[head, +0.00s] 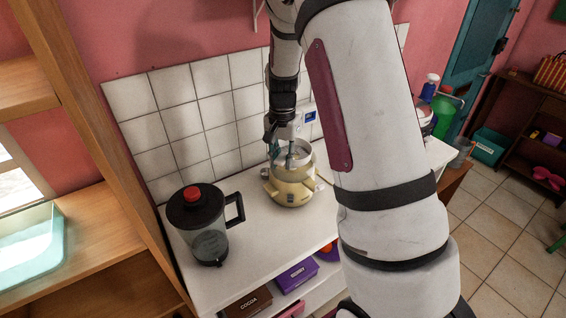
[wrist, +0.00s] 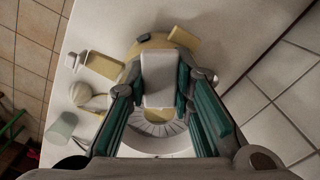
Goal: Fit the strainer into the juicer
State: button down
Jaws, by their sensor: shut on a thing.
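The juicer (head: 290,191) is a pale yellow, rounded body on the white counter against the tiled wall. Its yellow edge also shows in the wrist view (wrist: 155,42), behind my fingers. The strainer (head: 292,157) is a whitish ring above the juicer. In the wrist view its slotted rim (wrist: 158,130) lies below a pale flat piece held between my teal finger pads. My gripper (head: 287,152) points down over the juicer and is shut on the strainer (wrist: 158,95). I cannot tell whether the strainer touches the juicer or hangs just above it.
A dark-lidded blender jug (head: 207,228) with a red knob stands to the left on the counter (head: 255,235). A pale green cup (wrist: 62,126) and a small white item (wrist: 87,95) are near the juicer. Boxes sit on the shelf below. Tiled wall (head: 195,115) rises close behind.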

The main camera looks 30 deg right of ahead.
jog(key=shift+r+p, duration=0.4)
jog(key=shift+r, duration=1.8)
